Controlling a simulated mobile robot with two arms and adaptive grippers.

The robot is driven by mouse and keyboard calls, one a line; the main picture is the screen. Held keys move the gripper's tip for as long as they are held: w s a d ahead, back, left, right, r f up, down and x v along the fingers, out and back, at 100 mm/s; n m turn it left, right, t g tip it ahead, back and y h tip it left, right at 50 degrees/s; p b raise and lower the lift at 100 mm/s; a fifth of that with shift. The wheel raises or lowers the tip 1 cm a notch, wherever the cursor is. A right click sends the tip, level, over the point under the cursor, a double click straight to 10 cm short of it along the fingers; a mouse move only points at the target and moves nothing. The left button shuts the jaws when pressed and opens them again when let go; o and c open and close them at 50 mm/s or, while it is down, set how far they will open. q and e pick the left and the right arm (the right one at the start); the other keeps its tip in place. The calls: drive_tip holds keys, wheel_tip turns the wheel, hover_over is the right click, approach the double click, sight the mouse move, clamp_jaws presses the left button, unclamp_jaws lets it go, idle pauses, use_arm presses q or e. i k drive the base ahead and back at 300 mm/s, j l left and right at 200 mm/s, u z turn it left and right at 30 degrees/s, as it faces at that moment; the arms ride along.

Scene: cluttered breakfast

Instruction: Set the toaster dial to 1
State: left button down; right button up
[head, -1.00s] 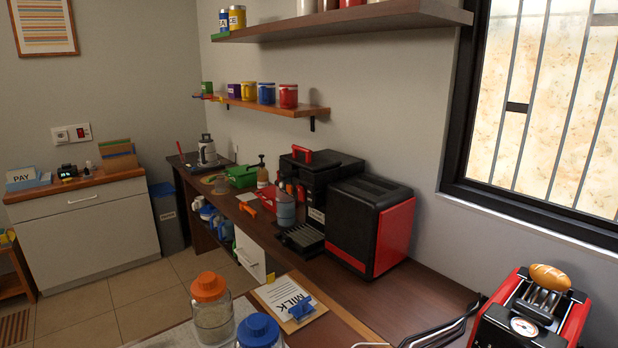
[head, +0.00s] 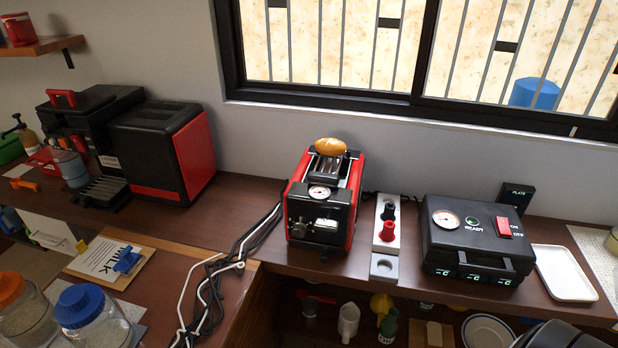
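The toaster (head: 352,200) is a red and black box on the wooden counter under the window. A bread roll (head: 331,146) rests on its top, at the back of the slots. A round white gauge dial (head: 319,192) sits at the front of its top. A metallic knob and lever (head: 324,225) show on its front face, too small for me to read a setting. Neither of my grippers shows in the head view.
A black waffle-maker-like box (head: 477,240) with a gauge and red switch stands right of the toaster, with a power strip (head: 387,225) between them. Cables (head: 212,290) lie left of the toaster. Jars (head: 90,318) stand at lower left. A white tray (head: 563,272) lies at right.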

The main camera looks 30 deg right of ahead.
sight(299, 229)
drive_tip(key=z, duration=1.1)
drive_tip(key=k+l+u, duration=0.1)
drive_tip(key=k, duration=0.05)
